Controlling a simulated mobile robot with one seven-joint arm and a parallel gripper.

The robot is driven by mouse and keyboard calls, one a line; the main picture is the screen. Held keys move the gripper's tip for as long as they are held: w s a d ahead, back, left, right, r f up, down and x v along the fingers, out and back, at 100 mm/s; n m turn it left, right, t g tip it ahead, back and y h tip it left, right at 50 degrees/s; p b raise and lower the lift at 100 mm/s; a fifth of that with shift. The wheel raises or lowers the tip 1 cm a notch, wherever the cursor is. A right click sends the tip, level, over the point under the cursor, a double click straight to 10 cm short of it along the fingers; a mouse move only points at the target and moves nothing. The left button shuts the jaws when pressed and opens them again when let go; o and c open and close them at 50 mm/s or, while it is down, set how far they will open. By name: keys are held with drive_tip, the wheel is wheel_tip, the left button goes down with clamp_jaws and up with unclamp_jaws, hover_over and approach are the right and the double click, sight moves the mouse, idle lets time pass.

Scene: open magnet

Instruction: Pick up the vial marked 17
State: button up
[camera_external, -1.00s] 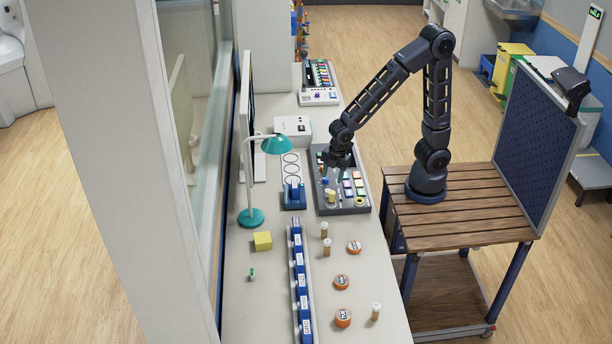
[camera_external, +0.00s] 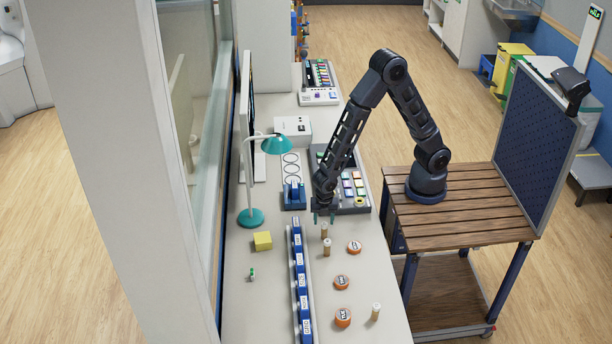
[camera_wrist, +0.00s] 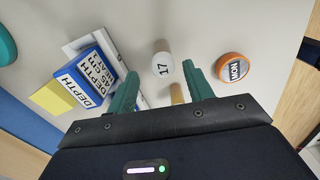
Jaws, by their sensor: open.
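The vial marked 17 (camera_wrist: 162,66) stands upright on the counter, its white cap facing up in the wrist view. It seems to be the farther of two neighbouring vials (camera_external: 324,231) in the external view. My gripper (camera_external: 324,219) is open and empty, pointing down just above it. In the wrist view, the teal fingertips of my gripper (camera_wrist: 160,70) lie on either side of the vial's cap, with gaps.
An orange disc marked NON (camera_wrist: 232,68) lies to the right, with more discs (camera_external: 341,282) nearer. A row of blue labelled blocks (camera_external: 300,272) runs to the left. A third vial (camera_external: 376,311) stands at the near right. A button panel (camera_external: 347,207) lies behind.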

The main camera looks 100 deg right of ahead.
sight(324, 233)
drive_tip(key=shift+s+f, duration=0.15)
drive_tip(key=shift+f, duration=1.95)
drive_tip(key=shift+s+f, duration=0.1)
drive_tip(key=shift+f, duration=1.95)
drive_tip(key=c, duration=1.1)
